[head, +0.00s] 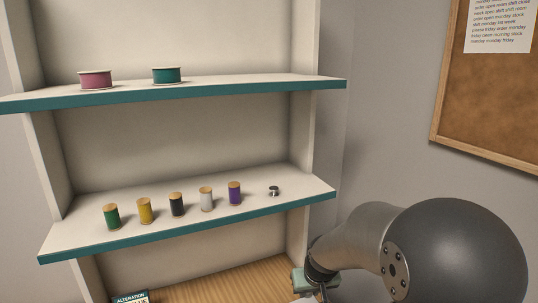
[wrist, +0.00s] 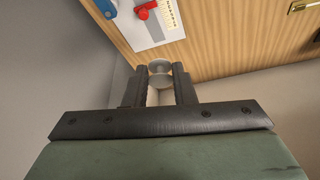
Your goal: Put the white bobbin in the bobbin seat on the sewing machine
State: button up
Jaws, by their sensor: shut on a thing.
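In the wrist view, my gripper (wrist: 160,70) is shut on a pale grey-white bobbin (wrist: 160,74), held between the two dark fingertips. The bobbin is above or in front of the wooden table; I cannot tell how far apart they are. In the head view, my arm fills the lower right and the green body of the gripper shows only partly; its fingertips and the bobbin are not visible there. No sewing machine or bobbin seat can be made out in either view.
The wooden table (wrist: 232,35) carries a white sheet (wrist: 150,32), a red piece (wrist: 145,10) and a blue piece (wrist: 105,7). On the shelf (head: 150,243) stand several thread spools, one white (head: 206,199), and a small metallic item (head: 274,191). Ribbon rolls (head: 166,75) are above.

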jog(key=d+f+m, duration=0.1)
jog(key=d+f, duration=0.3)
jog(key=f, duration=0.3)
jog(key=shift+s+d+f+m+h, duration=0.2)
jog(key=shift+f+m+h, duration=0.1)
jog(key=shift+f+m, duration=0.1)
